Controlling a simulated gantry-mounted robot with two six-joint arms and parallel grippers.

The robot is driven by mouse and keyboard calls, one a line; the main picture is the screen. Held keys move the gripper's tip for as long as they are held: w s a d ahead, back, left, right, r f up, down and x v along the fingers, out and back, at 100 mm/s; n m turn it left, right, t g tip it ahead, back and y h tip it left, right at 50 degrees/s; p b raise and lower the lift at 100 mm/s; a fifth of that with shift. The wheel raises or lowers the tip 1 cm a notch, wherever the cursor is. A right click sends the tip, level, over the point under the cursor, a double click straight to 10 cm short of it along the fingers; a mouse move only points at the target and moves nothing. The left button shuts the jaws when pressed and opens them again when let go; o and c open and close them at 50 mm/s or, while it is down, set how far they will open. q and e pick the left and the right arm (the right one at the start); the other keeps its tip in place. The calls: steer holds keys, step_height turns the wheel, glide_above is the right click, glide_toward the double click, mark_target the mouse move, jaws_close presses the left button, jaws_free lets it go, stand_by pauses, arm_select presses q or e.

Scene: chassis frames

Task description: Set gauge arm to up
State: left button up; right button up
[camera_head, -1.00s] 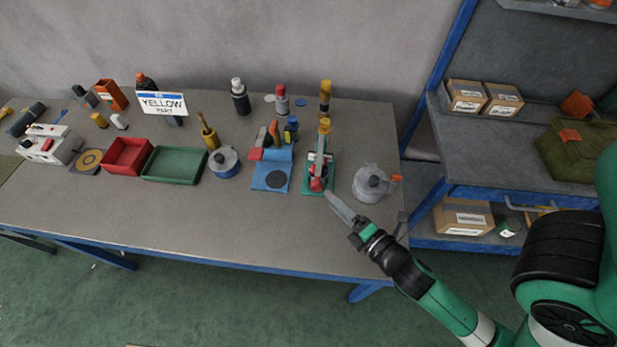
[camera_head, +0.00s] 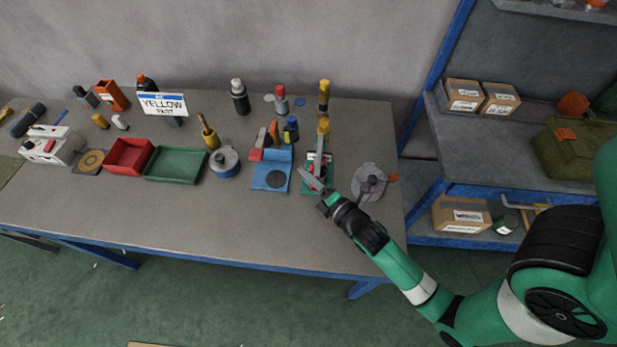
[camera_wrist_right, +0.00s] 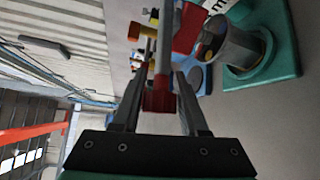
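The gauge stands on a green base (camera_head: 306,189) right of the table's middle, with a grey upright arm and a yellow top (camera_head: 323,126). Red parts sit low on it, partly hidden by my right gripper (camera_head: 311,181). In the right wrist view, the fingers of my right gripper (camera_wrist_right: 160,80) are apart, on either side of a red block (camera_wrist_right: 159,97) with a grey bar above it. I cannot tell whether they touch it. A grey cylinder on a green base (camera_wrist_right: 236,45) shows at right there. My left gripper is not in view.
A blue plate (camera_head: 271,178) lies left of the gauge. A green tray (camera_head: 175,165) and a red tray (camera_head: 128,156) are further left. The table's front is clear.

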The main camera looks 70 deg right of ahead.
jaws_close()
stand_by(1.1)
